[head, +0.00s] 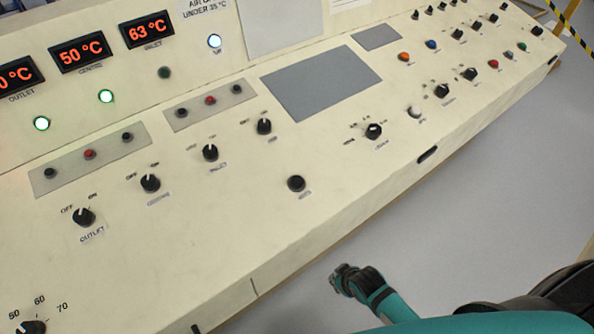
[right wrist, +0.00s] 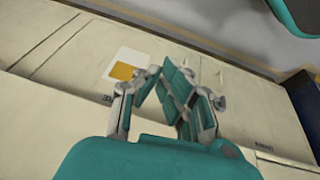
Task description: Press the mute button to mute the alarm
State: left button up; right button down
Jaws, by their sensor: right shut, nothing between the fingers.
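The mute button is a round black button (head: 297,183) on the cream control panel, with a small label below it that is too blurred to read surely. My right gripper (head: 345,280) is off the panel's front edge, below and to the right of the button, and apart from it. In the right wrist view, its fingers (right wrist: 165,72) are closed together with nothing between them, against a background of cream panelling. The button does not clearly show in that view. My left gripper is not in view.
Rotary knobs, such as the outlet knob (head: 84,217) and centre knob (head: 150,183), stand left of the button. Red displays (head: 82,52) sit at the upper left. Bare panel surrounds the button. Grey floor (head: 480,190) lies open to the right. A white and yellow label (right wrist: 122,71) is on the panelling.

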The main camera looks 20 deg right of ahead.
aim_at(298, 186)
jog(key=w+a+r+n+t+y+p, duration=0.1)
jog(key=w+a+r+p, duration=0.15)
jog(key=r, duration=1.25)
jog(key=w+a+r+n+t+y+p, duration=0.1)
jog(key=w+a+r+n+t+p, duration=0.15)
jog(key=r, duration=1.25)
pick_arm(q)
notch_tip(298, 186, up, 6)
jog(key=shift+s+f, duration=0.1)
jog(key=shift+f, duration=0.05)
pick_arm(e)
jog(key=w+a+r+n+t+y, duration=0.1)
jog(key=w+r+n+t+y, duration=0.1)
jog(key=w+r+n, duration=0.6)
jog(key=shift+w+a+r+y, duration=0.4)
jog(key=shift+w+y, duration=0.3)
jog(key=shift+w, duration=0.45)
jog(key=shift+f, duration=0.1)
